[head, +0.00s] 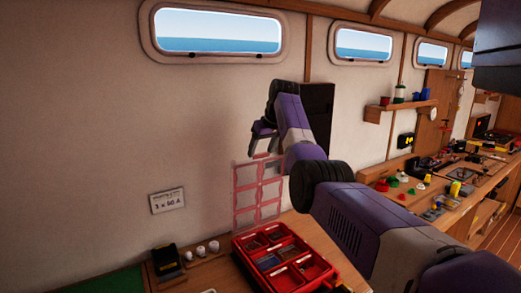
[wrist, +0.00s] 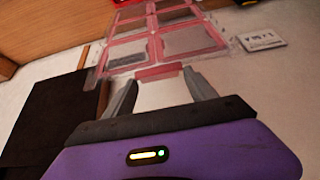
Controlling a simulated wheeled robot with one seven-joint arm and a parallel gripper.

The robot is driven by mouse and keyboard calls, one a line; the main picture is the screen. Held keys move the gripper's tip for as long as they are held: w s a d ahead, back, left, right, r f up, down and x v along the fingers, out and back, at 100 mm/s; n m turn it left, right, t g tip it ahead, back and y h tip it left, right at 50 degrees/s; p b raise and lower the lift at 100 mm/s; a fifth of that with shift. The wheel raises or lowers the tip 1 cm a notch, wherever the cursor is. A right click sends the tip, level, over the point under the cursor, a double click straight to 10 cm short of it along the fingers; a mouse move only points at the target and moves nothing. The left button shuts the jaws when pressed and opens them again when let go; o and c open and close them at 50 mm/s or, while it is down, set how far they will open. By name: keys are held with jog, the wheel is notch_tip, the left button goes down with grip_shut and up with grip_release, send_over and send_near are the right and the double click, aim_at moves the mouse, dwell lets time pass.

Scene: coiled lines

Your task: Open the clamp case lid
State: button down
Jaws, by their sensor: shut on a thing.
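The clamp case (head: 285,284) is a red box with several compartments holding small parts, on the wooden counter. Its clear lid with a pink-red frame (head: 240,200) stands raised, roughly upright, at the back of the case near the wall. My gripper (head: 265,150) is at the lid's upper edge. In the wrist view the lid (wrist: 185,42) is just beyond my fingers (wrist: 160,88), and its pink edge lies between the fingertips. My gripper is shut on that edge. The exact contact is small and hard to see.
A black holder (head: 166,262) and several small white knobs (head: 201,250) stand left of the case. A sign (head: 168,201) hangs on the wall behind. A dark panel (head: 318,115) is on the wall behind my arm. The counter at right holds many small items.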

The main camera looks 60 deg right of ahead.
jog(key=shift+f, duration=0.4)
jog(key=shift+c, duration=1.4)
grip_release()
jog(key=shift+a, duration=0.1)
jog(key=b+v, duration=0.2)
jog(key=v, duration=0.6)
jog(key=shift+d+r+b, duration=0.2)
jog(key=shift+r+b, duration=0.05)
jog(key=shift+b, duration=0.1)
